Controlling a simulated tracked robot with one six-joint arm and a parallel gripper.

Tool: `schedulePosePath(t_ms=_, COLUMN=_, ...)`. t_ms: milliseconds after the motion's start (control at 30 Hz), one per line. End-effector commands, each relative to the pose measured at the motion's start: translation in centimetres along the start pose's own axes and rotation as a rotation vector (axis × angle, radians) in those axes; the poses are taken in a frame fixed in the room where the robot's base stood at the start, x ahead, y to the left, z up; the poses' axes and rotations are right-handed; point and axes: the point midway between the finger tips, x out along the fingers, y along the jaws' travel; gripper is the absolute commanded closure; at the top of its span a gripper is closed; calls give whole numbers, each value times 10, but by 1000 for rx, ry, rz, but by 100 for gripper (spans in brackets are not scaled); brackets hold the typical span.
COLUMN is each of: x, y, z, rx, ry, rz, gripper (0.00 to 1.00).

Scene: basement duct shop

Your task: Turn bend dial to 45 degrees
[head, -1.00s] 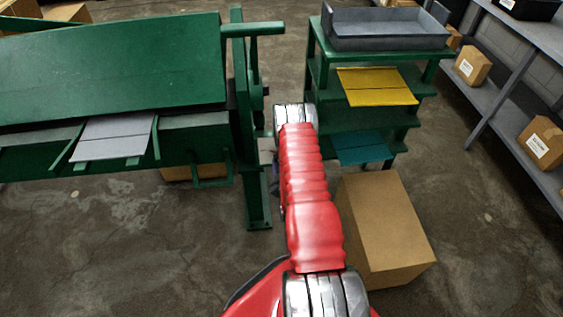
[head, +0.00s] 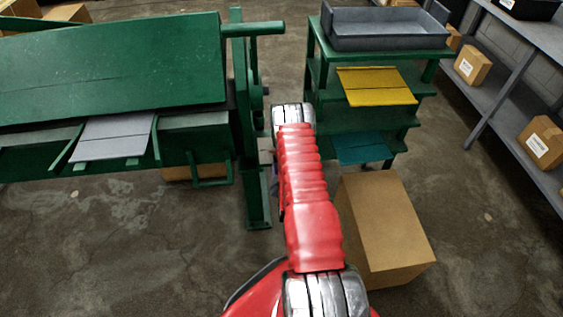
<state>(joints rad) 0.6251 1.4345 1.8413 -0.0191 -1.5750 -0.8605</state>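The green bending machine (head: 110,70) stands at the left, with a grey sheet (head: 115,138) on its front supports. Its upright end frame (head: 243,130) is beside my red arm. A round green part (head: 257,97) shows edge-on at the right side of that frame; I cannot tell whether it is the bend dial, and no degree marks are readable. My arm reaches forward to the right of the end frame. My gripper is hidden behind my arm's far joint, so its fingers and anything in them do not show.
A green shelf stand (head: 318,70) at the back right holds a grey tray (head: 385,27), a yellow sheet (head: 376,86) and a teal sheet (head: 362,149). A cardboard box (head: 380,225) stands on the floor right of my arm. Grey shelving (head: 510,75) lines the right side.

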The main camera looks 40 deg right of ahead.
Motion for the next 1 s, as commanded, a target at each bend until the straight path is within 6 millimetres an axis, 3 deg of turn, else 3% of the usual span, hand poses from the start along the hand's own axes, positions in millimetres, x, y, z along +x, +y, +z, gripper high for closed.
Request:
schedulePosePath(t_ms=333, x=1, y=1, z=-3, rx=0, ry=7, rz=3, gripper=43)
schedulePosePath(t_ms=533, x=-10, y=1, z=-2, rx=0, ry=6, rz=2, gripper=43)
schedulePosePath(t_ms=1000, x=-86, y=0, z=0, rx=1, ry=3, rz=-1, gripper=43)
